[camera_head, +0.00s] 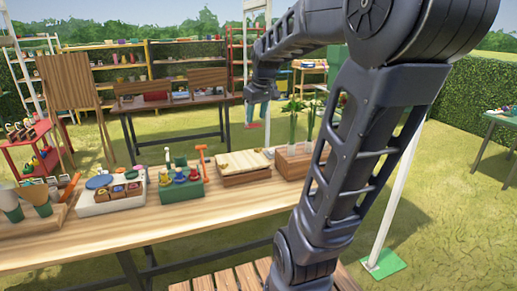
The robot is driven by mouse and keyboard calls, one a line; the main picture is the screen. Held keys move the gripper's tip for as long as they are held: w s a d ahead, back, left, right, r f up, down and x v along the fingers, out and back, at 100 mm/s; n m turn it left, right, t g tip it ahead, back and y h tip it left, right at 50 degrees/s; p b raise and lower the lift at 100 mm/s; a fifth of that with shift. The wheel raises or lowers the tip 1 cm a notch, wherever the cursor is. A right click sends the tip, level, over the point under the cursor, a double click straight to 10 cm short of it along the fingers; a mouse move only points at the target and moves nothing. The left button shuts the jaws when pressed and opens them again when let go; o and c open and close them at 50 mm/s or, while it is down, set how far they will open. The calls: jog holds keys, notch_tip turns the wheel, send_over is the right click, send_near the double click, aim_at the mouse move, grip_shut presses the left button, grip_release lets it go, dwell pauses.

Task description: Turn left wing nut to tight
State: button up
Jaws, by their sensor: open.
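My gripper (262,93) hangs at the end of my dark arm in the upper middle of the head view. It is open, and no object shows between its fingers. It is well above and apart from the things on the near wooden table. A flat wooden box with a pale slatted top (243,161) lies on that table, below the gripper in the picture. It looks like a press. I cannot make out any wing nut, left or right, at this size, nor how tight one is.
The near table (170,222) also bears a green tray (181,192) with small coloured items, a white tray (111,206) and a wooden planter (291,165) with green stems. A white pole (396,190) stands at right. Shelves and another table stand behind, with grass between.

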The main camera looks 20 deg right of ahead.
jog(key=w+d+n+g, duration=0.1)
jog(key=w+d+n, duration=0.2)
jog(key=w, duration=0.9)
jog(key=n+g+y, duration=0.2)
jog(key=n+y, duration=0.2)
jog(key=n, duration=0.7)
send_over(258, 150)
jog(key=d, duration=0.5)
notch_tip(258, 150, down, 27)
jog(key=x, duration=1)
jog(key=shift+w+a+f, duration=0.1)
jog(key=shift+w+f, duration=0.2)
jog(key=shift+f, duration=0.05)
grip_shut()
